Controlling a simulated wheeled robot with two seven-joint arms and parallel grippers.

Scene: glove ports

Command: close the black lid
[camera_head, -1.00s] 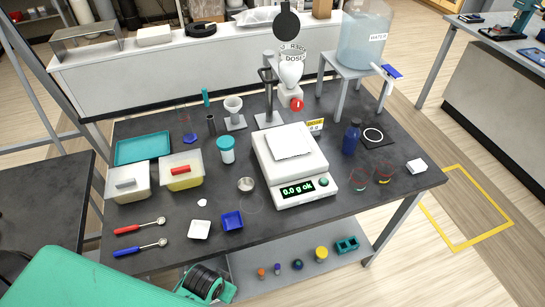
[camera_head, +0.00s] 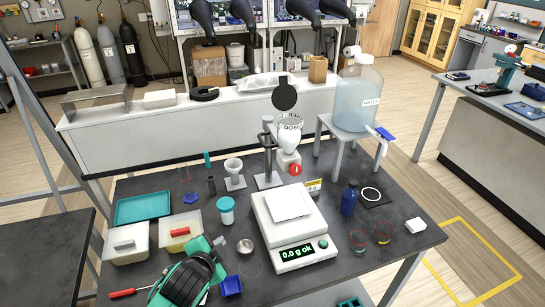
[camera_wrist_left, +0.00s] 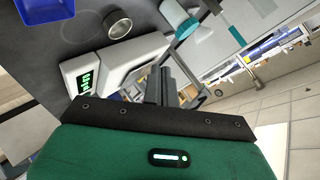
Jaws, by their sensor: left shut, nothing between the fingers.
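The black lid (camera_head: 286,97) is a round disc standing raised, open, above the clear dosing hopper (camera_head: 290,132), which is on a stand behind the scale. My left gripper (camera_head: 220,242) is at the front left of the table, over the area by the blue tray and the tub with the red handle, well short of the lid. Its dark fingers (camera_wrist_left: 161,85) are together and empty in the left wrist view. I cannot make out the lid in that view. My right gripper is in neither view.
A white-and-teal jar (camera_head: 227,210), a metal dish (camera_head: 245,246) and a funnel stand (camera_head: 234,173) are also near. A water tank (camera_head: 358,98) stands on a raised frame at right.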

